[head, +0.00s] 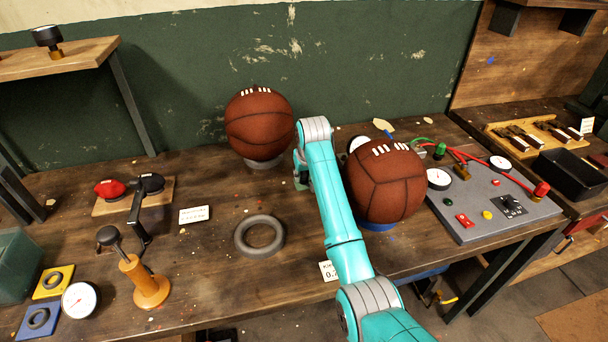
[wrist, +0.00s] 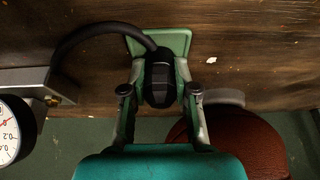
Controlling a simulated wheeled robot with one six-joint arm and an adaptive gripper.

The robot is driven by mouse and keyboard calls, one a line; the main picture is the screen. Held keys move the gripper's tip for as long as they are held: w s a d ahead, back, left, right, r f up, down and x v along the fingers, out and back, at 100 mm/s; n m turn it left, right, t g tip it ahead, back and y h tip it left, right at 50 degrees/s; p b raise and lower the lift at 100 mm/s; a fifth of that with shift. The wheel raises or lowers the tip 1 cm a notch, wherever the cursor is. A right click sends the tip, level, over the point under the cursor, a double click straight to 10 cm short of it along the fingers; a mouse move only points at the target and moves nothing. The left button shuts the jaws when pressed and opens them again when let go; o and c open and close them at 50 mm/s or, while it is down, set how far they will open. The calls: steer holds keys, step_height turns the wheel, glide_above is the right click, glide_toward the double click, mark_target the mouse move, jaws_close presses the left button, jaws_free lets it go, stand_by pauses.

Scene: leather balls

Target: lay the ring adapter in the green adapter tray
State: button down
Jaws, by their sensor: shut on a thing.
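My gripper (wrist: 160,78) is low over the bench, its fingers on either side of a black faceted fitting (wrist: 160,88) with a black hose (wrist: 95,34) running from it. A green plate (wrist: 180,40), which looks like the green adapter tray, is just behind the fitting in the wrist view. I cannot tell whether the fitting touches it. No separate ring adapter shows at the fingertips. In the head view my arm hides most of the gripper. A yellow tray (head: 67,271) and a blue tray (head: 52,313), each with a dark ring, lie at the left front.
A brown ball (head: 259,123) stands left of my arm and another (head: 387,185) close on its right. A gauge (wrist: 10,128) and grey block are beside the gripper. A large grey ring (head: 259,236) lies mid-bench. A grey panel (head: 470,227) with red hoses is at the right.

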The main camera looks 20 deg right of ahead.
steer(key=c, duration=0.9)
jaws_free()
steer(key=shift+f, duration=0.1)
steer(key=v, duration=1.2)
